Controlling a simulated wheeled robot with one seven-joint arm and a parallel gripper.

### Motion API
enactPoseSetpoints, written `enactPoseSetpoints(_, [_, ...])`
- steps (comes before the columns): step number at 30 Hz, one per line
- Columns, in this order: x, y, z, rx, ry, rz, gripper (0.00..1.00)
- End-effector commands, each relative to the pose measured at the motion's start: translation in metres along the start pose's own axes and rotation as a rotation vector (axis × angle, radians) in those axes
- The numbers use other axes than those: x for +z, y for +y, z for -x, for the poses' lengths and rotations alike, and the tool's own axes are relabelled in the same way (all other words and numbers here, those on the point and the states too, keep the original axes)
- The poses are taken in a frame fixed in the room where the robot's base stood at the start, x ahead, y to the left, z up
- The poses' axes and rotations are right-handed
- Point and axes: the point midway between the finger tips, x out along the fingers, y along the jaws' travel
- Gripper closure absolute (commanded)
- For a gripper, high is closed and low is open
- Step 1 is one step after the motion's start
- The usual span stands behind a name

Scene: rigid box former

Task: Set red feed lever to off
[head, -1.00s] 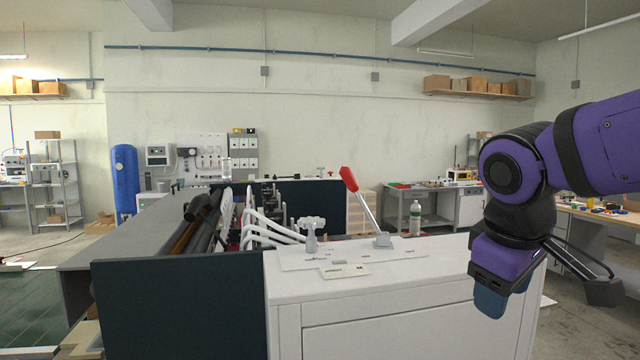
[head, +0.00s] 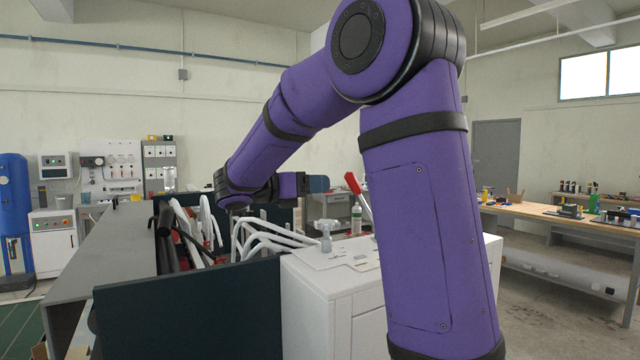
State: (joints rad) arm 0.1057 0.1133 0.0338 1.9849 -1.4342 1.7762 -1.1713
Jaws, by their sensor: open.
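The red feed lever shows a red grip (head: 353,183) on a metal rod that leans up and to the left from the white machine's top. My arm hides the lower rod and its base. My gripper (head: 318,184) points right, with its blue fingertips just left of the red grip in the picture. I see a gap between fingertips and grip, and cannot tell the depth between them. The gripper is open and empty. A label plate (head: 335,260) on the machine's top is too small to read.
A grey knob (head: 325,235) stands on the white cabinet (head: 310,300) near the lever. White curved bars (head: 265,240) and dark rollers lie left of it, behind a dark panel (head: 190,315). A workbench (head: 560,215) with small items stands at the right.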

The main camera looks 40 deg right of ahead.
Motion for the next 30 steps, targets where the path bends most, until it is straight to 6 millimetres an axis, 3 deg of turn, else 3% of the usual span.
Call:
enactPoseSetpoints(7, [0.002, 0.003, -0.017, -0.006, -0.018, 0.012, 0.49])
enactPoseSetpoints(21, [0.003, 0.003, -0.092, -0.005, -0.017, 0.011, 0.49])
enactPoseSetpoints(30, [0.003, 0.003, -0.108, -0.002, -0.016, 0.011, 0.49])
